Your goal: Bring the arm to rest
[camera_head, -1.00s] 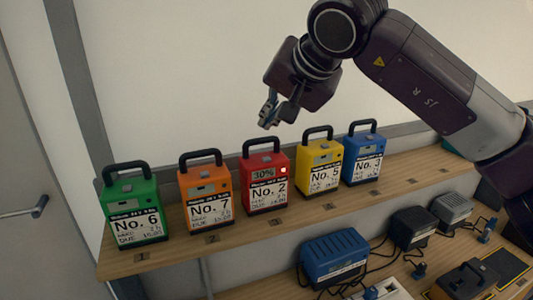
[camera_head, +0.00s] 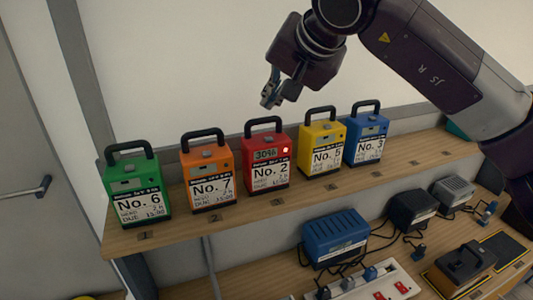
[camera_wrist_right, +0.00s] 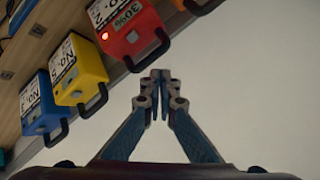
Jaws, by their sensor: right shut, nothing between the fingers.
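My right gripper (camera_head: 272,98) hangs from my right arm above the red battery pack No. 2, in front of the white wall. It is shut and empty, and clear of the packs. In the right wrist view its two fingers (camera_wrist_right: 160,85) meet at the tips. The red pack (camera_head: 266,160) stands upright on the shelf with a lit display and a red light; it also shows in the wrist view (camera_wrist_right: 122,30). My left gripper is not in view.
Green No. 6 (camera_head: 137,189), orange No. 7 (camera_head: 209,172), yellow No. 5 (camera_head: 322,146) and blue No. 3 (camera_head: 366,138) packs stand along the wooden shelf (camera_head: 180,238). Below are chargers, including a blue one (camera_head: 335,240), a white power strip (camera_head: 370,288) and a dark pack (camera_head: 465,265).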

